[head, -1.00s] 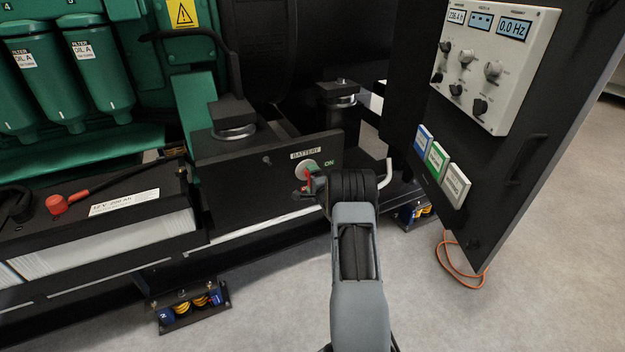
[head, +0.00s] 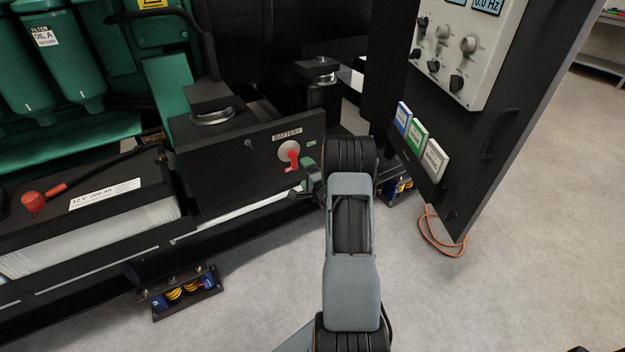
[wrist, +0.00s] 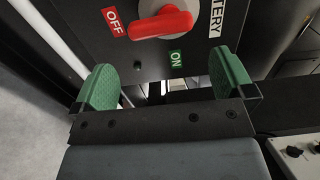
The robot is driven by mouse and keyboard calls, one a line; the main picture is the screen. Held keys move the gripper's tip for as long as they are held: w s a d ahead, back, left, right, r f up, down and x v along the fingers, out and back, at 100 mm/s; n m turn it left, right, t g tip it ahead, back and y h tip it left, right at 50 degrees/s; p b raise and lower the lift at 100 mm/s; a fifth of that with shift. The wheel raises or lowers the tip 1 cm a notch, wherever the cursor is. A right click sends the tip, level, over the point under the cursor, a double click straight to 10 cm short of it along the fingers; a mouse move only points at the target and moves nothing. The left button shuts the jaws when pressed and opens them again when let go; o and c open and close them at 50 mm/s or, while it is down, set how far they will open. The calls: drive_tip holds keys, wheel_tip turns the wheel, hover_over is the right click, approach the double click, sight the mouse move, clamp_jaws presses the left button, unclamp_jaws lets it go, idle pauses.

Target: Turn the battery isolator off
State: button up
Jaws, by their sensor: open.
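The battery isolator's red handle (head: 293,157) sits on a pale round disc on a black panel, under the BATTERY label (head: 287,134). In the wrist view the red handle (wrist: 165,24) lies crosswise, one end close beside the red OFF label (wrist: 113,20). The green ON label (wrist: 176,58) sits apart, nearer my gripper, with no handle end at it. My gripper (wrist: 166,78) is open and empty, its green pads spread wide. The pads are short of the handle and do not touch it. In the head view my gripper (head: 303,178) is just right of and below the handle.
A battery (head: 100,200) with a red terminal cap stands at the left. An open black door with a control panel (head: 462,45) stands at the right, an orange cable (head: 440,240) below it. Clear floor (head: 480,300) lies in front.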

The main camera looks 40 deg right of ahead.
drive_tip(key=shift+s+a, duration=0.15)
drive_tip(key=shift+s, duration=1)
drive_tip(key=shift+s+a, duration=0.15)
drive_tip(key=shift+s, duration=0.95)
